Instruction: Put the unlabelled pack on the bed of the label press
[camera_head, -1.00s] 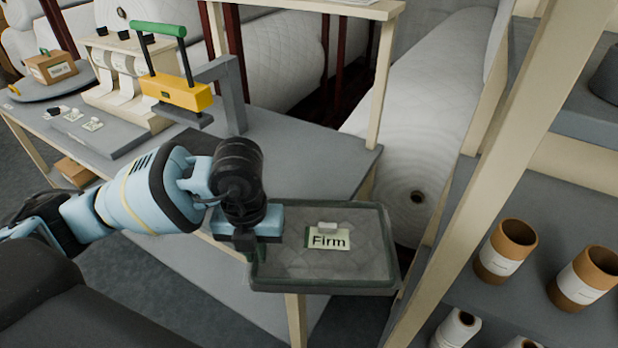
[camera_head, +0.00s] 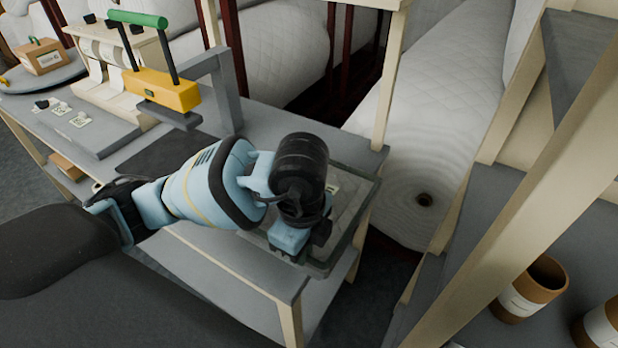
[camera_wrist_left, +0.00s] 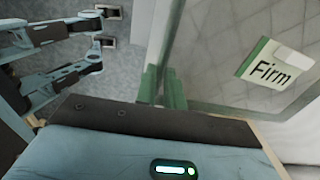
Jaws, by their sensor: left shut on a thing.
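My wrist hides much of the tray in the head view. The label press (camera_head: 160,88) has a yellow head and a green handle on a grey frame. Its head is raised above a dark flat bed (camera_head: 160,152), to the left of my gripper. My right gripper is not in view.
A brown box (camera_head: 40,57) with a label sits on a round turntable (camera_head: 55,80) at the far left. Small label cards (camera_head: 80,119) lie on a grey slab near a roll dispenser (camera_head: 108,62). Shelves with brown tubes (camera_head: 530,288) stand at the right, by a cream post.

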